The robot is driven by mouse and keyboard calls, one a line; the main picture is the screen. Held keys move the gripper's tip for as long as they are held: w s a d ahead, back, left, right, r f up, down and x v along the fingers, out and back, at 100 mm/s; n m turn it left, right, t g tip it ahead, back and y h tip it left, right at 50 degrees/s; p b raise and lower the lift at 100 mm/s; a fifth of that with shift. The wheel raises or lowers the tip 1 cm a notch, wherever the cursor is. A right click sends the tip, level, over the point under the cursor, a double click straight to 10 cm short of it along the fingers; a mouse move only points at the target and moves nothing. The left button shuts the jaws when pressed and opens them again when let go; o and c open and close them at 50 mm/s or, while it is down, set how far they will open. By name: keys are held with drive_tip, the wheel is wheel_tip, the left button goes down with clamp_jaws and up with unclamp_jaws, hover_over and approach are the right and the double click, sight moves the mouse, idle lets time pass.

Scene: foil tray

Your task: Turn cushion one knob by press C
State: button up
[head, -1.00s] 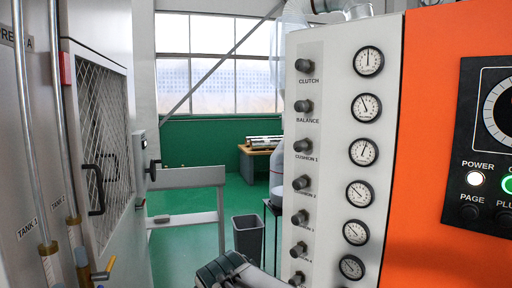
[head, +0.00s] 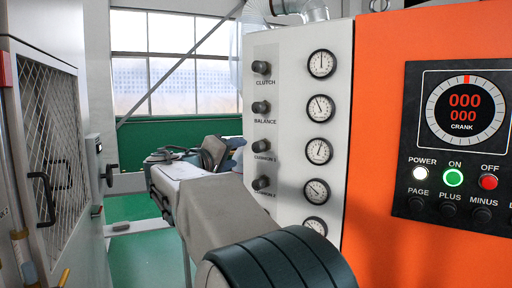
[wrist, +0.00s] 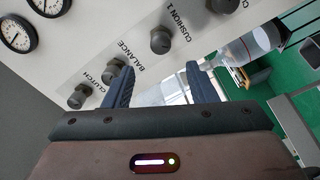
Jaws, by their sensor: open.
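The white panel (head: 285,215) of the press carries a column of dark knobs. The cushion 1 knob (head: 261,146) is third from the top, under balance (head: 261,107); it also shows in the wrist view (wrist: 160,40). My gripper (wrist: 160,72) is open and empty. In the wrist view the cushion 1 knob lies beyond and between the two blue fingertips, apart from them. The balance knob (wrist: 115,67) shows close by the left finger.
Gauges stand right of the knobs, one (head: 318,151) beside cushion 1. An orange panel (head: 385,160) with a lit control box (head: 455,150) is at right. A mesh-door cabinet (head: 50,140) is at left. Green floor (head: 140,255) shows between.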

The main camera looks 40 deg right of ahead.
sight(256, 148)
drive_tip(key=p+x, duration=0.4)
drive_tip(key=x, duration=0.8)
drive_tip(key=shift+d, duration=0.2)
drive_tip(key=shift+f, duration=0.1)
drive_tip(key=c, duration=1)
